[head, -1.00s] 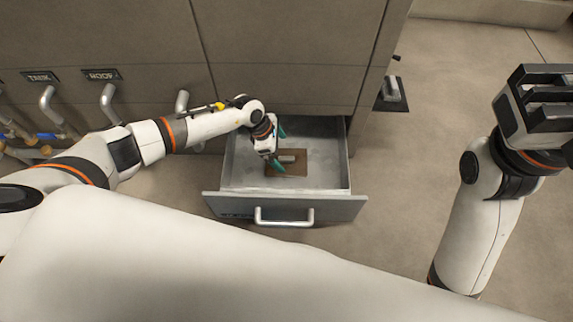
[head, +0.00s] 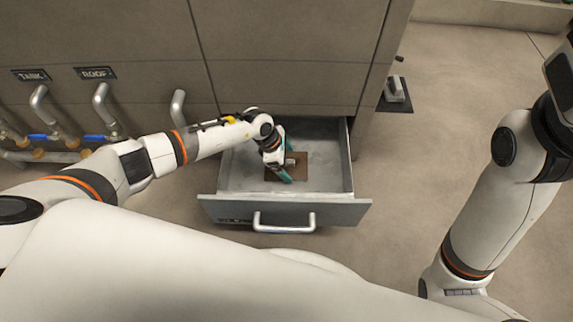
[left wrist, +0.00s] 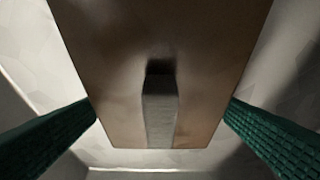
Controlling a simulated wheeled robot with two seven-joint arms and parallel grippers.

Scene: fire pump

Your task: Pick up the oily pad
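The oily pad (head: 301,173) is a flat brown board with a grey block-like grip on it. It lies in the open metal drawer (head: 331,180). In the left wrist view the pad (left wrist: 205,50) fills the middle, with the grey grip (left wrist: 160,115) near its lower end. My left gripper (head: 286,156) is down in the drawer over the pad. Its teal fingers are wide apart, one at each side of the pad's lower part, with the grip between them; whether they touch the pad is unclear. My right gripper is out of view.
The drawer's front with its bar handle (head: 284,228) faces me. Grey cabinet panels (head: 290,60) rise behind it. Pipes with blue valve levers (head: 95,138) are at the left.

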